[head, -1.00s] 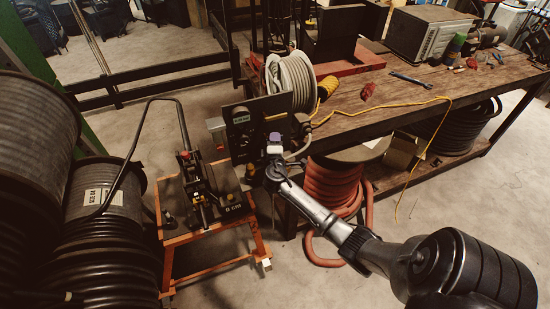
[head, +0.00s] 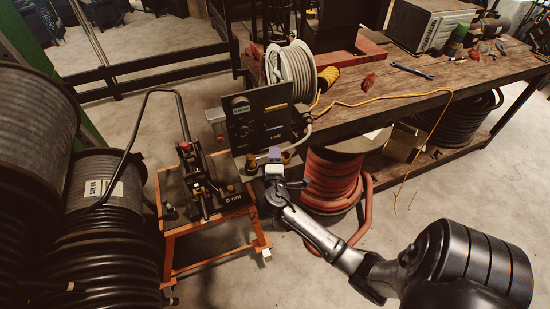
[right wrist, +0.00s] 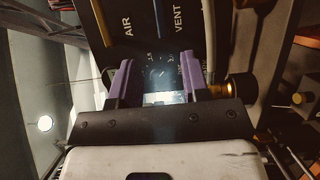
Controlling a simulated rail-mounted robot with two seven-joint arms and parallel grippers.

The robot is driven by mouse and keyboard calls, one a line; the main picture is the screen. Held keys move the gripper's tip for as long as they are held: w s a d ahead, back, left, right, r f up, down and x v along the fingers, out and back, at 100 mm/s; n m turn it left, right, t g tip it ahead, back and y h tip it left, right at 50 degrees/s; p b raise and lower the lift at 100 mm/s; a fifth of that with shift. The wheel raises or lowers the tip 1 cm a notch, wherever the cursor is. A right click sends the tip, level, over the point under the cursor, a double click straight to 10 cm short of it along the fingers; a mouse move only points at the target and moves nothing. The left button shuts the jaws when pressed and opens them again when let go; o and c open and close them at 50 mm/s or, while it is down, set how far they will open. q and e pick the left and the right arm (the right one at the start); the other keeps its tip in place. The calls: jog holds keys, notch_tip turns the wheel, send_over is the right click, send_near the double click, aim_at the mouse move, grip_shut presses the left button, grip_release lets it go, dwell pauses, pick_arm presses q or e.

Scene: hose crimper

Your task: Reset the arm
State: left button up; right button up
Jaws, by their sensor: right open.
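My right gripper (head: 274,155) has purple fingers and is in front of the lower part of the black control panel (head: 243,128). In the right wrist view its two fingers (right wrist: 155,80) stand apart with nothing between them. The panel (right wrist: 195,30) shows there with AIR and VENT lettering, and a dial face shows between the fingers. My right arm reaches in from the lower right in the head view. My left gripper is not in view.
An orange stand (head: 215,262) carries a crimping device with a long curved handle. Black hose reels (head: 95,180) fill the left. A red hose coil (head: 330,185) is behind my arm, under the wooden bench (head: 380,100).

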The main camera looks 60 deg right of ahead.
dwell(0.5)
jog(key=s+a+f+m+g+y, duration=0.1)
jog(key=s+a+m+y, duration=0.2)
jog(key=a+y, duration=0.5)
jog(key=s+a+f+m+g+y, duration=0.1)
jog(key=s+a+f+m+y, duration=0.2)
jog(key=a, duration=0.9)
jog(key=s+a+f+n+g+y, duration=0.1)
jog(key=s+a+f+g+y, duration=0.15)
jog(key=s+a, duration=0.4)
jog(key=s+a+f+n+g+y, duration=0.1)
jog(key=s+a+f+y, duration=0.15)
jog(key=s, duration=0.75)
notch_tip(320, 180, up, 26)
jog(key=p, duration=2.5)
jog(key=shift+a+f, duration=0.2)
jog(key=shift+a, duration=0.2)
